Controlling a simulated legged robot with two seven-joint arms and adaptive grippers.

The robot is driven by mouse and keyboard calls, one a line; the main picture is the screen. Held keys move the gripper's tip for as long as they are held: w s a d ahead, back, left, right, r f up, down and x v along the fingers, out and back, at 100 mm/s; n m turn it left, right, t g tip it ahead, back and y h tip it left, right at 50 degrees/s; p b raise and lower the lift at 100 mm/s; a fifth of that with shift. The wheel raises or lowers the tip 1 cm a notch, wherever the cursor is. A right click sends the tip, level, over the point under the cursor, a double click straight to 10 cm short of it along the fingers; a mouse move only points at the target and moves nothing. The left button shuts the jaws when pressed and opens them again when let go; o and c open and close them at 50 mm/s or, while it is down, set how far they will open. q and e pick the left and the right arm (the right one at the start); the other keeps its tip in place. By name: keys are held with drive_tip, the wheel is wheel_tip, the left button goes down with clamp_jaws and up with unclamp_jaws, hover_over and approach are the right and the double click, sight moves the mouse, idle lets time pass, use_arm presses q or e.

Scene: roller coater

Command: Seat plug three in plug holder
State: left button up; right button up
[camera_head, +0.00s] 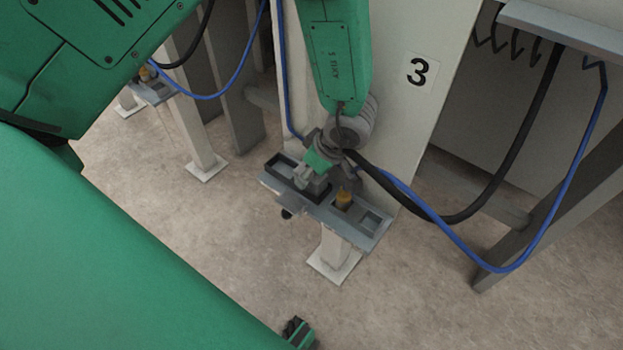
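The plug holder (372,222) is a grey metal tray with several compartments on a pale post, in front of the panel marked 3. A green arm comes down from the top, and its gripper (312,172) is over the holder's left-middle part. I take this as my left gripper. A thick black cable (432,215) runs from the right to the gripper. Its plug end is hidden or too small to make out, so I cannot tell whether the fingers grip it. A yellow-orange fitting (343,198) stands upright in the holder, right of the gripper.
The pale panel (405,110) stands close behind the holder. A blue cable (470,245) loops down on the right beside a grey rack post (545,205). Another holder (150,90) stands at upper left. The floor (440,310) in front is clear.

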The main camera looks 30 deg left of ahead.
use_arm(q)
drive_tip(key=shift+c, duration=0.4)
clamp_jaws()
